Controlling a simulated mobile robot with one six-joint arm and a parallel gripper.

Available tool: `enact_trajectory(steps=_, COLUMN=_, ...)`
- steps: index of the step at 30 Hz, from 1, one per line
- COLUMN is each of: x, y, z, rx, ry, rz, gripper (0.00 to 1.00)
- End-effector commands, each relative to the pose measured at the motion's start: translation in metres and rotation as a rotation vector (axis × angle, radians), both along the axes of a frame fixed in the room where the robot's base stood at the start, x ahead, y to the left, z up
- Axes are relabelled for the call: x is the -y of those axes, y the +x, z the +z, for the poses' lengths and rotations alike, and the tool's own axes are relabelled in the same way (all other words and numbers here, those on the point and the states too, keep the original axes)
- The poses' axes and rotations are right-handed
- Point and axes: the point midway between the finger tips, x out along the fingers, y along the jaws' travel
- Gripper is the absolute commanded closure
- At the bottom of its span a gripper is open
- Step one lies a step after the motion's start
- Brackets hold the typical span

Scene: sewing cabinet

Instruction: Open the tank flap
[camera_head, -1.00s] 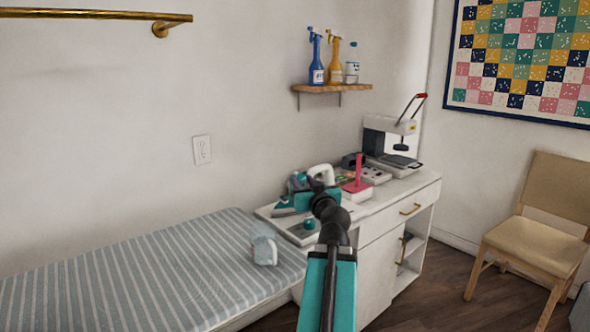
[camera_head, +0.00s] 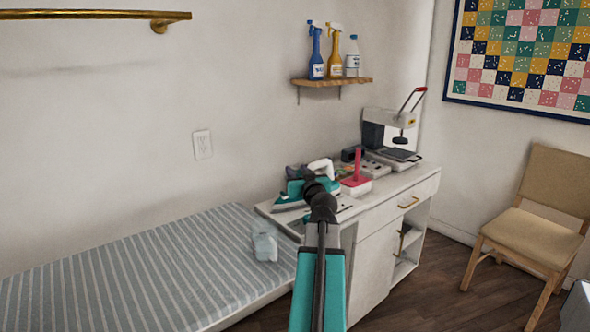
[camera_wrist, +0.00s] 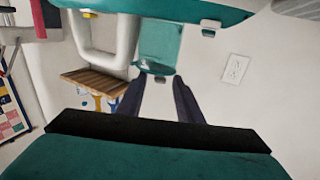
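The iron (camera_head: 291,192) has a teal body and a white handle (camera_head: 318,167); it sits at the left part of the white cabinet top. In the wrist view the scene is upside down, with the iron's teal body (camera_wrist: 190,12) at the top and its handle (camera_wrist: 95,52) at the upper left. A translucent teal flap (camera_wrist: 158,45) sticks out from the body, seemingly the tank flap. My gripper (camera_wrist: 158,84) has its two dark fingers apart, with the flap just past the tips; contact cannot be told. In the head view my arm hides the fingers.
A pink-and-white item (camera_head: 356,184) and a heat press (camera_head: 392,135) stand right of the iron. A striped ironing pad (camera_head: 150,270) with a small pale-blue object (camera_head: 265,246) lies left. A shelf (camera_head: 333,83) with bottles hangs above. A chair (camera_head: 535,220) is at right.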

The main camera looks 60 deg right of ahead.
Motion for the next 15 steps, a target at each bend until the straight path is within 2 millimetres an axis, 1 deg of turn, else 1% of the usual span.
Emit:
enact_trajectory(steps=1, x=0.005, y=0.005, z=0.001, rx=0.000, ry=0.000, rz=0.001, gripper=0.67)
enact_trajectory(steps=6, x=0.012, y=0.013, z=0.001, rx=0.001, ry=-0.001, rz=0.000, gripper=0.67)
enact_trajectory(steps=15, x=0.015, y=0.018, z=0.000, rx=0.000, ry=-0.001, rz=0.000, gripper=0.67)
